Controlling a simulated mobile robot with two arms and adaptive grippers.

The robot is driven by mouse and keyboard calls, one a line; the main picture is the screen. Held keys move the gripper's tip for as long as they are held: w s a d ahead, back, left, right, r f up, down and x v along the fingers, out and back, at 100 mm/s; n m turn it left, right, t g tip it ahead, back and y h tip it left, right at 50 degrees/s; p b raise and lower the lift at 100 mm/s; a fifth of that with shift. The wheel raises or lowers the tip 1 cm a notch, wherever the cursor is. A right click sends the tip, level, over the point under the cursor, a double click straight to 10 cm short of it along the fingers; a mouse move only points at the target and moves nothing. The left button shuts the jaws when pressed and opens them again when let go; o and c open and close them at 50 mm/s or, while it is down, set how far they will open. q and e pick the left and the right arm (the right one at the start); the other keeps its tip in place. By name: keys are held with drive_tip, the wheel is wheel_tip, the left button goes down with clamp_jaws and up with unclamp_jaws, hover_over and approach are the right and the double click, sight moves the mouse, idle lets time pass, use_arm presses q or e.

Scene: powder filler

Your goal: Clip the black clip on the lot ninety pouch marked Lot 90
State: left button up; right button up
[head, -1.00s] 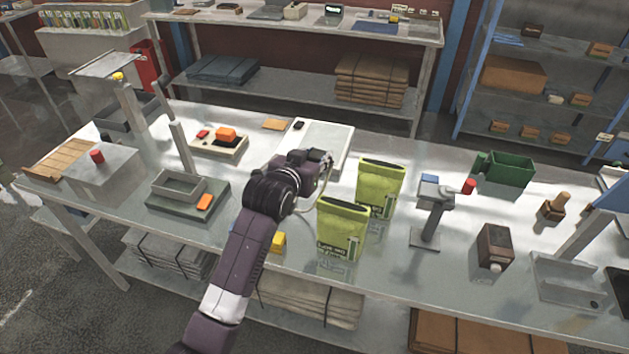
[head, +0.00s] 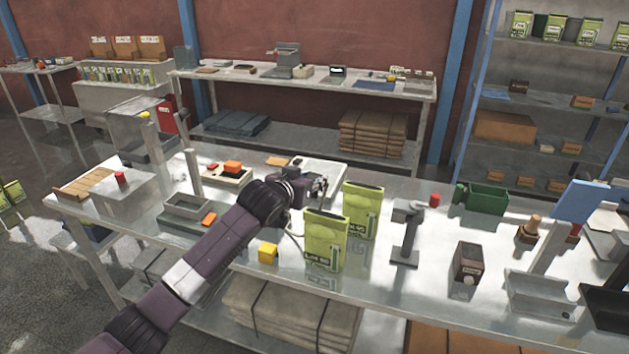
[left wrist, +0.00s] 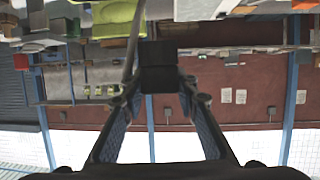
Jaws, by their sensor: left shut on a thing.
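My left gripper (head: 319,188) is shut on a black block-shaped thing, likely the black clip (left wrist: 158,65), which shows between the fingertips in the left wrist view. In the head view this clip is too small to make out. The gripper is above the table, behind and just above the top of the front green pouch (head: 323,240). A second green pouch (head: 361,209) stands upright behind it to the right. Both have dark top edges and printed lot labels; the rear one seems to read Lot 90, the front label is hard to read. My right gripper is not in view.
A grey stand (head: 408,235) is right of the pouches, then a dark brown box (head: 468,262) and a green bin (head: 484,199). A white-topped device (head: 322,171) is behind the gripper.

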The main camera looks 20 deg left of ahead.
sight(314, 211)
use_arm(q)
drive_tip(key=shift+s+d+r, duration=0.1)
drive_tip(key=shift+s+d, duration=0.1)
drive_tip(key=shift+s, duration=0.05)
drive_tip(key=shift+f, duration=0.3)
drive_tip(key=shift+f+b, duration=0.5)
drive_tip(key=shift+f, duration=0.6)
drive_tip(key=shift+f+b, duration=0.55)
drive_tip(key=shift+f, duration=1.1)
drive_tip(key=shift+f+b, duration=0.35)
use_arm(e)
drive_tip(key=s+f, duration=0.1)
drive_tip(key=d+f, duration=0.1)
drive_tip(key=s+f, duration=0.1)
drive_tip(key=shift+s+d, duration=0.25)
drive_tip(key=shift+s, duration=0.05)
use_arm(q)
drive_tip(key=shift+f+b, duration=0.5)
drive_tip(key=shift+f, duration=0.4)
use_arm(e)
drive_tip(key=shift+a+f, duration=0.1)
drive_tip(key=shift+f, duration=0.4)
